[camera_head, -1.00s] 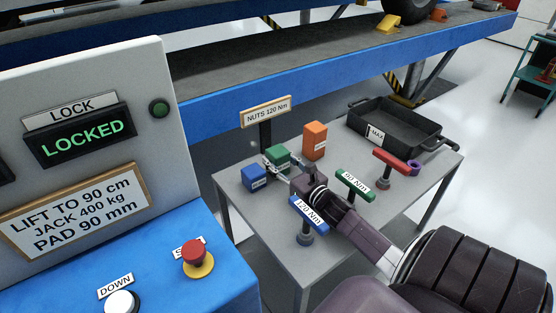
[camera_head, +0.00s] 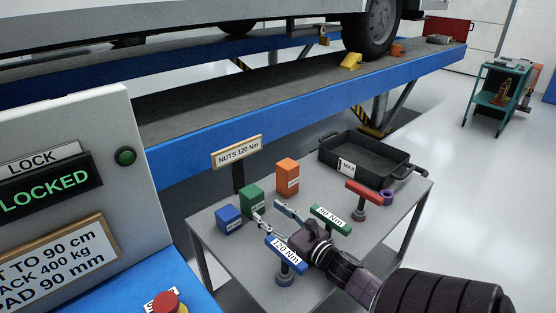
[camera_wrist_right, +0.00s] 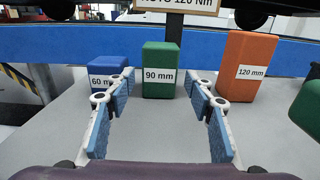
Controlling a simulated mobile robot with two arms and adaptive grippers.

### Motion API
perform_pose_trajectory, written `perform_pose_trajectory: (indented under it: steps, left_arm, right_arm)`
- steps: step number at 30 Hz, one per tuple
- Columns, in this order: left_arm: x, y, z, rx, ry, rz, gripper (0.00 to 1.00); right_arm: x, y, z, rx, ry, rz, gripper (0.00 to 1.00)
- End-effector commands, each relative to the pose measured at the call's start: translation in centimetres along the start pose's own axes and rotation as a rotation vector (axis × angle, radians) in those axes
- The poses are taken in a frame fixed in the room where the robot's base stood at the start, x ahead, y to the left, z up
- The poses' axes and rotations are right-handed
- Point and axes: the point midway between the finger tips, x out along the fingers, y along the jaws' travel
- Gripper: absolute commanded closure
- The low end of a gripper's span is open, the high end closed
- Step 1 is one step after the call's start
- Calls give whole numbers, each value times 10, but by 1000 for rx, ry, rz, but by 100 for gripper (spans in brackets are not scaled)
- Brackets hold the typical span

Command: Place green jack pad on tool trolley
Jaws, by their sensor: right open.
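My left gripper is not in view.
A blue 60 mm pad (camera_head: 228,217) and an orange 120 mm pad (camera_head: 287,175) flank the green one. Torque wrenches with blue (camera_head: 286,254), green (camera_head: 330,219) and red (camera_head: 363,194) handles stand nearby. A black tray (camera_head: 365,158) and a sign (camera_head: 237,151) are at the back.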

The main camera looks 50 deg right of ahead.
Motion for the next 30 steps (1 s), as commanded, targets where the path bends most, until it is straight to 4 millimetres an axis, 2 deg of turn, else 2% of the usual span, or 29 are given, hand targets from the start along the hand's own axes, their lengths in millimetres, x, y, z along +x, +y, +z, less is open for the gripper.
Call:
perform_pose_trajectory:
  steps: [3, 9, 30]
  left_arm:
    - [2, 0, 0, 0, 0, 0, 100]
    - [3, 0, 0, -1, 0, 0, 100]
    - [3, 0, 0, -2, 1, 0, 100]
  right_arm:
    - [-19, 0, -1, 0, 1, -1, 51]
    - [-32, 0, 0, -2, -1, 0, 51]
    - [-33, 0, 0, -1, 0, 0, 51]
